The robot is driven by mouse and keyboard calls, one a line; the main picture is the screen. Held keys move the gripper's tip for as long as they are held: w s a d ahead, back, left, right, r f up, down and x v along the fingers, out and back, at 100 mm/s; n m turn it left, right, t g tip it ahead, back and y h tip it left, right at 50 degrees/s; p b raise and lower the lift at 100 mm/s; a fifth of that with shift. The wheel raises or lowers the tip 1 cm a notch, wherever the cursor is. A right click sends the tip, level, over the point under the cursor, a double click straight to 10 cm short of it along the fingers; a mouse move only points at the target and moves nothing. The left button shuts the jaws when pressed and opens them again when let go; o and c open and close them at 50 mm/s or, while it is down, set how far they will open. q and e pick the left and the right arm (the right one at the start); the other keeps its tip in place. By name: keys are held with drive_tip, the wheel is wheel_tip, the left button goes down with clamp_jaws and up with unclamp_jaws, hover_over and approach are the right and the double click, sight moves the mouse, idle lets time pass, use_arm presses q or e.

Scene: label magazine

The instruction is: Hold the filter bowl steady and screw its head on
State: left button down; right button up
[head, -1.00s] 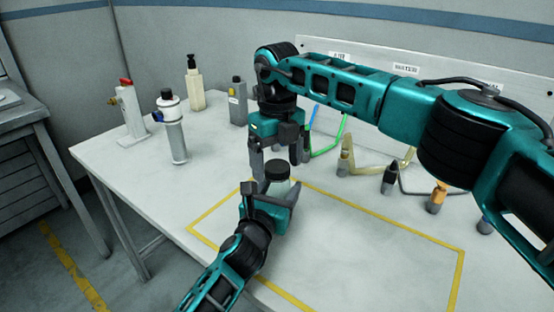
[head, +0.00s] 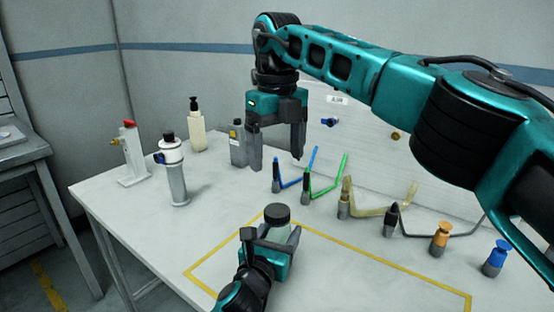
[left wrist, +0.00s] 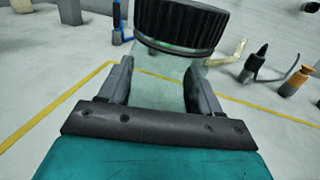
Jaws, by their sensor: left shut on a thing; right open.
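The filter bowl (head: 274,228) is a clear greenish cup standing inside the yellow outline, near its far left part. Its black ribbed head (head: 277,212) sits on top of it and looks level. In the left wrist view the head (left wrist: 182,22) covers the mouth of the bowl (left wrist: 160,80); I cannot tell how tightly it is screwed. My left gripper (head: 274,240) is shut on the bowl, with one finger on each side; the fingers (left wrist: 158,88) show in the left wrist view. My right gripper (head: 276,160) is open and empty, pointing down, above and behind the head.
The outlined table area (head: 370,275) is clear.

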use_arm(q)
drive_tip(key=shift+c, duration=0.7)
unclamp_jaws()
drive_tip(key=p+v, duration=0.2)
drive_tip(key=v, duration=1)
drive_tip(key=shift+s+a, duration=0.2)
drive_tip(key=shift+s, duration=0.25)
